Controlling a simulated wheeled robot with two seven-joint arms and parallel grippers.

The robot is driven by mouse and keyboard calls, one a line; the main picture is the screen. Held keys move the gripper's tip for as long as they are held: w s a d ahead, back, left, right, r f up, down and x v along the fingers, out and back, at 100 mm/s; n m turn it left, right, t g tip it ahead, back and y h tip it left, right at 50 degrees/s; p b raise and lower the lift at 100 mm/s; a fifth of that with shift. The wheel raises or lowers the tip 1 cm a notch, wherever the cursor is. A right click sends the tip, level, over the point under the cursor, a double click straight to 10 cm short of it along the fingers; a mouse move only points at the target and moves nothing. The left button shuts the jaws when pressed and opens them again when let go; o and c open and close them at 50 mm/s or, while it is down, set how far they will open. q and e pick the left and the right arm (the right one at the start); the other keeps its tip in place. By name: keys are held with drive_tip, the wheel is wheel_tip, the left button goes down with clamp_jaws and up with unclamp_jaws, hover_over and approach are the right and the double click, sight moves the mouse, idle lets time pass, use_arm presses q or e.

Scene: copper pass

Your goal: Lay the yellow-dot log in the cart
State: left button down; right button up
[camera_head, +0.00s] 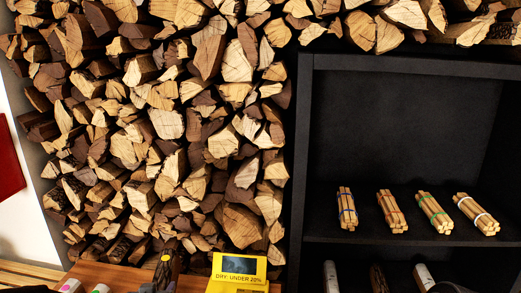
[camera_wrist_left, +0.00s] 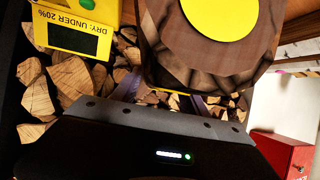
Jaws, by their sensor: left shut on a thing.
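The yellow-dot log (camera_head: 172,270) stands out at the bottom of the head view, dark-barked with a yellow dot near its top. It fills the top of the left wrist view (camera_wrist_left: 165,55), its yellow dot facing the camera. My left gripper (camera_wrist_left: 162,95) is shut on the log, with a finger at either side of it. In the head view only a dark bit of that gripper shows at the bottom edge. A dark shape at the lower right edge of the head view may be my right gripper; its jaws are hidden. No cart shows in either view.
A yellow meter (camera_head: 239,268) reading "DRY: UNDER 20%" stands right of the log. A wooden surface (camera_head: 115,274) holds pale pieces with pink and green marks. Stacked firewood (camera_head: 160,120) fills the back. A black shelf (camera_head: 345,230) holds several stick bundles. A red box (camera_wrist_left: 283,155) shows too.

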use_arm(q)
drive_tip(key=w+d+r+m+h, duration=0.1)
drive_tip(key=d+r+h, duration=0.1)
drive_tip(key=d, duration=0.7)
drive_tip(key=shift+d+r+m, duration=0.15)
drive_tip(key=shift+r+m, duration=0.15)
drive_tip(key=shift+r, duration=0.2)
drive_tip(key=shift+w+f, duration=0.1)
use_arm(e)
drive_tip(key=shift+f, duration=0.1)
